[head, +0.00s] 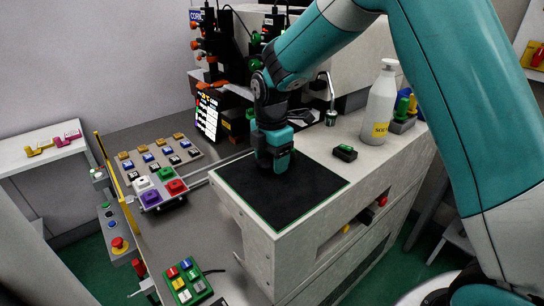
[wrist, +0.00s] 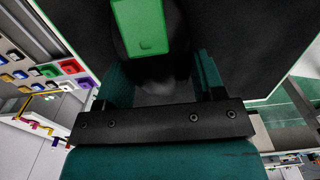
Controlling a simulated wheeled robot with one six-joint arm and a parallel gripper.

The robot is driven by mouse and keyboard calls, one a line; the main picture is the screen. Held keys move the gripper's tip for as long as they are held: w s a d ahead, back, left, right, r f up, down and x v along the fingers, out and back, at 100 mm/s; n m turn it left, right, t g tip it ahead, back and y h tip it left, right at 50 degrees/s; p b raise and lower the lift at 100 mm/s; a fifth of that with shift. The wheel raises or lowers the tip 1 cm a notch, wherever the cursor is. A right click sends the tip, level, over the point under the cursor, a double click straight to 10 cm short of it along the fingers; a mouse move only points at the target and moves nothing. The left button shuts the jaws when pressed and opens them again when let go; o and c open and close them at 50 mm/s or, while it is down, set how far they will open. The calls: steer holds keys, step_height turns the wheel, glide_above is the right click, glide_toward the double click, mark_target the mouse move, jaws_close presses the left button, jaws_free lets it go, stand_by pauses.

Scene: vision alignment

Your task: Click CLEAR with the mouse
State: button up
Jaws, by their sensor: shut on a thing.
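My gripper (head: 274,163) is low over a black mat (head: 318,184) with a green edge, on the grey counter. In the wrist view its two fingers (wrist: 162,82) are shut on the sides of the mouse, a dark rounded body with a bright green panel (wrist: 138,28) on it. The head view hides the mouse behind my gripper. A tilted screen (head: 207,115) with several coloured rows stands at the back, left of my gripper. I cannot read CLEAR on it.
A panel of coloured buttons (head: 160,168) is to the left, and a green keypad (head: 186,283) is at the front. The mat is clear around my gripper.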

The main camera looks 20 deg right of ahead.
mark_target(278, 191)
steer(key=shift+f, duration=0.4)
steer(key=shift+s+a+b, duration=0.1)
steer(key=shift+s+a, duration=0.2)
steer(key=shift+s, duration=1.05)
steer(key=shift+s+a+b, duration=0.15)
steer(key=shift+s+a, duration=0.1)
steer(key=shift+s, duration=1.05)
steer(key=shift+s+a+b, duration=0.1)
steer(key=shift+s+a, duration=0.2)
steer(key=shift+s, duration=1.05)
steer(key=o, duration=1)
steer(key=shift+r, duration=0.1)
step_height(278, 191, up, 17)
steer(key=shift+r, duration=0.15)
